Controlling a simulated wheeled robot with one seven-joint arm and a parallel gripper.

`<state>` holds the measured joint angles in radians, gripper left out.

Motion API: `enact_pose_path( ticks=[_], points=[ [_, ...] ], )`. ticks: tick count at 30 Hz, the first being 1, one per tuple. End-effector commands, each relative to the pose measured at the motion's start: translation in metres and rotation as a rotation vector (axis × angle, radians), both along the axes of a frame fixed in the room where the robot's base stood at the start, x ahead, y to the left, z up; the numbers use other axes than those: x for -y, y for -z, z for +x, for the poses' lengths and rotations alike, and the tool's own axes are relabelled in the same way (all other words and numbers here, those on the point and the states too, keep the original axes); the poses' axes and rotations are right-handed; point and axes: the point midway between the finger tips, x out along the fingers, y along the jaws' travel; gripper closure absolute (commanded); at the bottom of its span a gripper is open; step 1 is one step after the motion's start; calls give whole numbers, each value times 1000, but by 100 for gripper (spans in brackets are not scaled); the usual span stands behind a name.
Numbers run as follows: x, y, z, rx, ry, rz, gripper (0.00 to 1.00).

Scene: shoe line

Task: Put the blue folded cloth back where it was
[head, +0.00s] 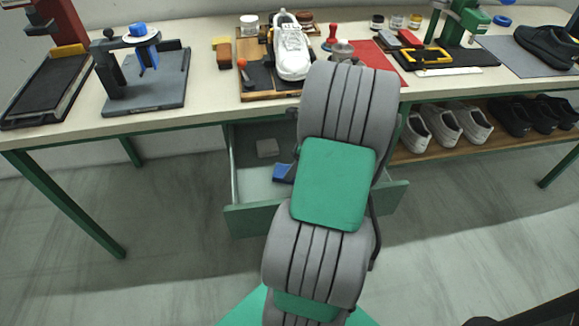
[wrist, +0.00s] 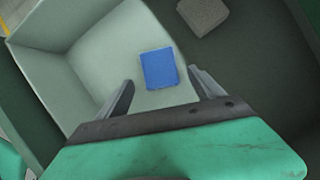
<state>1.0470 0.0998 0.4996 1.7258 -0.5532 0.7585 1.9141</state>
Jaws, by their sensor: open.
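The blue folded cloth (wrist: 159,69) lies flat in the open drawer, seen in the wrist view. In the head view a small part of the blue cloth (head: 283,173) shows beside my arm, the rest hidden behind it. My gripper (wrist: 162,80) is open over the drawer, its fingers either side of the cloth's near end in the picture. I cannot tell how high above it they are. In the head view my arm hides the gripper. The drawer (head: 256,221) is pulled out under the table.
A grey block (wrist: 203,14) lies beyond the cloth; it also shows in the head view (head: 267,147). The drawer walls (wrist: 72,88) stand close around my gripper. The table (head: 214,120) above holds a white shoe (head: 291,52), tools and jars. More shoes (head: 463,122) stand on a shelf at right.

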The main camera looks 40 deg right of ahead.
Motion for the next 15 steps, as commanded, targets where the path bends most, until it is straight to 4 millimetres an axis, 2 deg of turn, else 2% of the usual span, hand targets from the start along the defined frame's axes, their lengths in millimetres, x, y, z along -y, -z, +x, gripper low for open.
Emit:
enact_pose_path(
  ticks=[1, 6, 10, 15],
  points=[
    [4, -17, -4, 2, 2, -3, 23],
    [13, -55, -18, 1, 2, -2, 23],
    [16, -73, -25, 0, 1, 0, 23],
    [15, -79, -26, 0, -14, -4, 23]
  ],
)
